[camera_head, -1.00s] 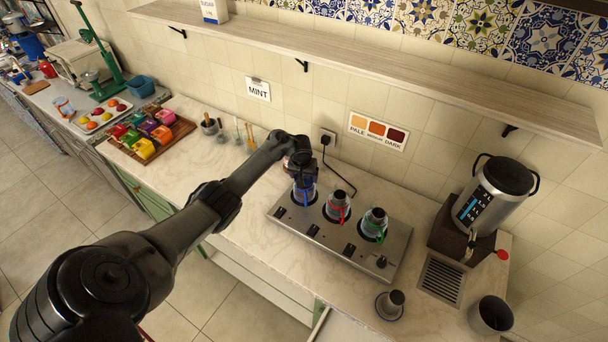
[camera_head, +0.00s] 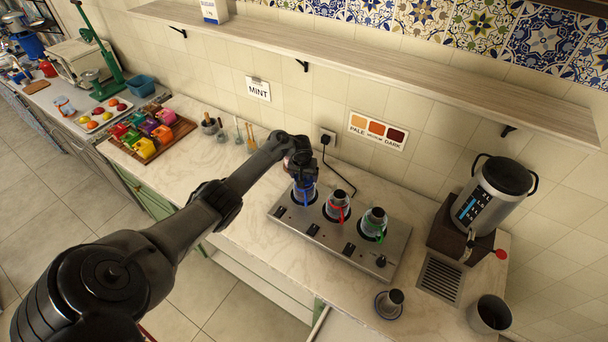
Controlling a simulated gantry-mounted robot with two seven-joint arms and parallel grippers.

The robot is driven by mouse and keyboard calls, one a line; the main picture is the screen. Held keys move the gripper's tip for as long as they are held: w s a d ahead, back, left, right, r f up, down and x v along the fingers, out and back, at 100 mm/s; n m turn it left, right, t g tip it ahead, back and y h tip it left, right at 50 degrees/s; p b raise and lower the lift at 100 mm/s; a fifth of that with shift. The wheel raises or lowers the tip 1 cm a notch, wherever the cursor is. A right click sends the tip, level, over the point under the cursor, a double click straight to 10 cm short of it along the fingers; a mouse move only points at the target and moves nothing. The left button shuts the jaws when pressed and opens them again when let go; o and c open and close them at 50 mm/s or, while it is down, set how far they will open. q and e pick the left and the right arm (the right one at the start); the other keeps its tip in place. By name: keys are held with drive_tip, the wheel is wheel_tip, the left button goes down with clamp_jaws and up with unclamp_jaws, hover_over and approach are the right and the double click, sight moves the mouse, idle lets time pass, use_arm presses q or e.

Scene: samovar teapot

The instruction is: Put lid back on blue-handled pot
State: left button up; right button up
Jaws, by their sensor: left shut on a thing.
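The blue-handled pot (camera_head: 304,194) stands on the left burner of the steel stove (camera_head: 290,222). My left gripper (camera_head: 301,172) is directly above this pot, at its top. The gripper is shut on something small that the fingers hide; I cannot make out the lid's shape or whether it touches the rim. The red-handled pot (camera_head: 338,207) stands on the middle burner and the green-handled pot (camera_head: 374,222) on the right burner. My right gripper does not show.
A samovar (camera_head: 490,192) stands at the right beside a drain grate (camera_head: 440,279) and a grey bin (camera_head: 490,314). A small dark pot (camera_head: 391,302) sits at the counter's front. A tray of colourful boxes (camera_head: 150,155) lies left. A shelf (camera_head: 380,65) runs above.

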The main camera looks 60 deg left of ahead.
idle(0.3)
use_arm(q)
drive_tip(key=o, duration=0.8)
drive_tip(key=shift+o, duration=0.3)
drive_tip(key=shift+r, duration=0.1)
drive_tip(key=shift+r+p, duration=1.55)
drive_tip(key=shift+p, duration=0.45)
drive_tip(key=shift+r+p, duration=1.85)
drive_tip(key=shift+p, duration=0.3)
